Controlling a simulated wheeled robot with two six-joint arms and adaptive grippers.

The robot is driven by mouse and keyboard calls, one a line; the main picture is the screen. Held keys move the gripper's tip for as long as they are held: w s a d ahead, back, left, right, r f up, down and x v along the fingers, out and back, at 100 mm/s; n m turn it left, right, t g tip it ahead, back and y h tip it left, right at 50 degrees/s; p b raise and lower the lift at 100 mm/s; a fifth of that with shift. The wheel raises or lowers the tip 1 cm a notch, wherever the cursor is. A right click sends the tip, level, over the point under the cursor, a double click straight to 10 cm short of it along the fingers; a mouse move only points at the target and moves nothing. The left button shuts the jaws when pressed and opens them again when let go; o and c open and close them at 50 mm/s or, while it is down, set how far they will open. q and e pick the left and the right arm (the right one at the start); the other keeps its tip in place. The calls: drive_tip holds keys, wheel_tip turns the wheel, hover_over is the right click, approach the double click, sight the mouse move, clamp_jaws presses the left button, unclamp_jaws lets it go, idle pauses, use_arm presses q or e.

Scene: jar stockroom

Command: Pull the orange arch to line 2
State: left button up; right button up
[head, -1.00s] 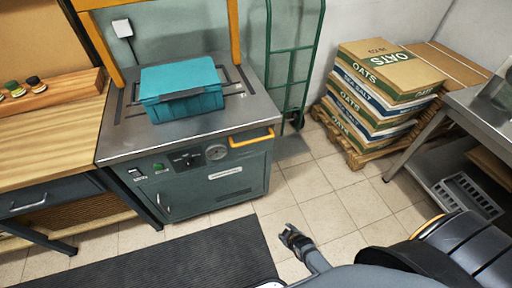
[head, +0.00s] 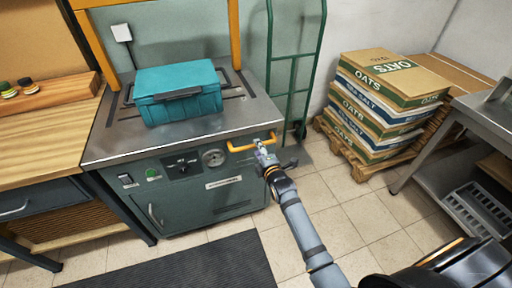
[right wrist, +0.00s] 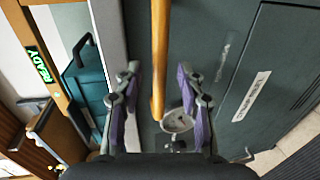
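The orange arch (head: 238,35) stands over the back of the steel-topped machine, its upper part cut off by the head view. An orange post beside a READY sign shows in the right wrist view (right wrist: 48,72). Dark lines (head: 252,82) mark the machine top; their numbers are not readable. A yellow-orange bar handle (head: 240,149) sits on the machine's front right edge. My right gripper (head: 264,152) is at the handle's right part. In the right wrist view, its open fingers (right wrist: 158,78) stand either side of the bar (right wrist: 159,45), with gaps visible. My left gripper is not in view.
A teal box (head: 178,92) sits on the machine top (head: 110,143) under the arch. A green hand truck (head: 293,75) and stacked sacks on a pallet (head: 375,155) stand to the right. A wooden bench (head: 45,130) is at left. The tiled floor in front is mostly clear.

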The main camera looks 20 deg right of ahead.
drive_tip(key=shift+x, duration=1.7)
clamp_jaws()
